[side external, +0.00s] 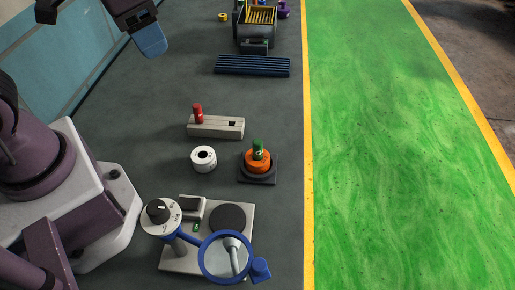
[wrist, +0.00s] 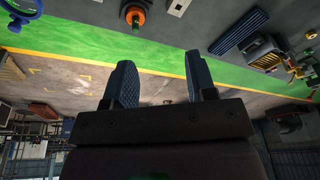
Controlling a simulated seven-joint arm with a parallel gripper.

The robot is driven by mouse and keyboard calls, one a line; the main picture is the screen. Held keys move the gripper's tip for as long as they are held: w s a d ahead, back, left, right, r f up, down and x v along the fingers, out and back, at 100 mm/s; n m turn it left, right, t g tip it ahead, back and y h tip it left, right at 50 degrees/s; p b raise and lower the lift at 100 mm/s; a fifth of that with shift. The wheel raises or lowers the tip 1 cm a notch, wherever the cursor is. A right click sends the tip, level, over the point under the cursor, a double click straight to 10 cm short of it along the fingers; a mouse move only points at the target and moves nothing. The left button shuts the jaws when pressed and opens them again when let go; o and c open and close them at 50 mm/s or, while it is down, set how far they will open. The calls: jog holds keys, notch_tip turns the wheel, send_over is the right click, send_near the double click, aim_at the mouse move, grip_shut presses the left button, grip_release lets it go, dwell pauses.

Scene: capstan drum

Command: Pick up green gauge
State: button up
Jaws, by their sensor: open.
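The green gauge (side external: 258,147) is a small green cylinder with a pale round mark. It stands upright in or on the orange drum (side external: 257,163), which sits on a dark square base (side external: 258,178). In the wrist view the orange drum (wrist: 134,12) is at the top, with the green gauge (wrist: 136,25) at its lower side. My gripper (side external: 151,42) is high at the upper left of the side view, well apart from the gauge. In the wrist view its two blue fingers (wrist: 160,62) are spread with nothing between them.
A grey block with a red peg (side external: 197,113) stands behind the drum, a white ring (side external: 204,159) left of it. A magnifier stand (side external: 227,258) with a dial is in front. A blue ribbed mat (side external: 251,66) and a bin (side external: 256,42) lie farther back. Green floor is on the right.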

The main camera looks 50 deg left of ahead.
aim_at(258, 141)
jog(key=w+d+f+m+g, duration=0.3)
jog(key=w+d+f+m, duration=0.8)
jog(key=m, duration=0.7)
jog(key=f, duration=0.5)
jog(key=w+a+f, duration=0.1)
jog(key=f, duration=0.2)
jog(key=shift+w+f, duration=0.1)
jog(key=shift+f, duration=0.25)
jog(key=shift+w+f, duration=0.2)
jog(key=shift+f, duration=2.55)
grip_shut()
